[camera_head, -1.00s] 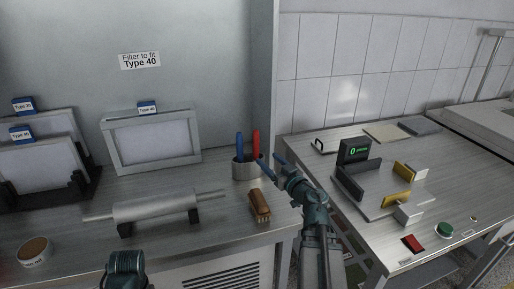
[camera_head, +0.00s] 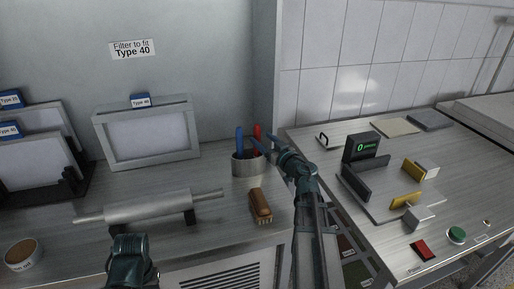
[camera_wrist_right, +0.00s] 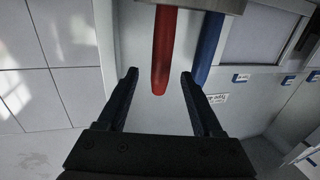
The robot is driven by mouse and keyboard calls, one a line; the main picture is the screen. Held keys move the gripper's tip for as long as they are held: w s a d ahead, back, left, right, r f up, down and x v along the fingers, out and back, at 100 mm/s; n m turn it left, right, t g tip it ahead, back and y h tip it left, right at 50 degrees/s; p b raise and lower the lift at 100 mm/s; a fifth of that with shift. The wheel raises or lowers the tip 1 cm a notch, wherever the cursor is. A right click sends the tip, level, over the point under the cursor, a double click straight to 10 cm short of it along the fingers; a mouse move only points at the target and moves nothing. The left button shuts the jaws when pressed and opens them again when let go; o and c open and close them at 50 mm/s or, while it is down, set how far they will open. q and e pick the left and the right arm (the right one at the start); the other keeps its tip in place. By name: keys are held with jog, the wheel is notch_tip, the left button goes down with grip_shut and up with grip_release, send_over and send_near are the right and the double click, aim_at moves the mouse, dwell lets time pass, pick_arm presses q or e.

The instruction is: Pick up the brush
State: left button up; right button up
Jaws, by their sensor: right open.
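The brush (camera_head: 260,204) has a brown wooden back and pale bristles. It lies on the left metal bench, near its right front edge, just in front of the metal cup (camera_head: 248,166). My right gripper (camera_head: 262,147) is raised by the cup, behind and above the brush, not touching it. In the right wrist view, its two fingers (camera_wrist_right: 160,75) are spread apart. The red handle (camera_wrist_right: 163,55) shows in the gap between them and the blue handle (camera_wrist_right: 207,48) beside the right finger. The brush is not in the wrist view. Of my left arm only a dark link shows; its gripper does not.
A roller (camera_head: 150,207) rests on stands left of the brush. A framed filter (camera_head: 147,140) stands behind it, and a round tin (camera_head: 24,254) sits far left. A gap separates this bench from the right bench (camera_head: 465,180) with its scale (camera_head: 362,147).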

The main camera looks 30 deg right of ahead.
jog(key=shift+w, duration=1.05)
jog(key=w, duration=0.5)
jog(key=shift+w+a+f+b, duration=0.15)
jog(key=shift+f+b, duration=0.25)
grip_shut()
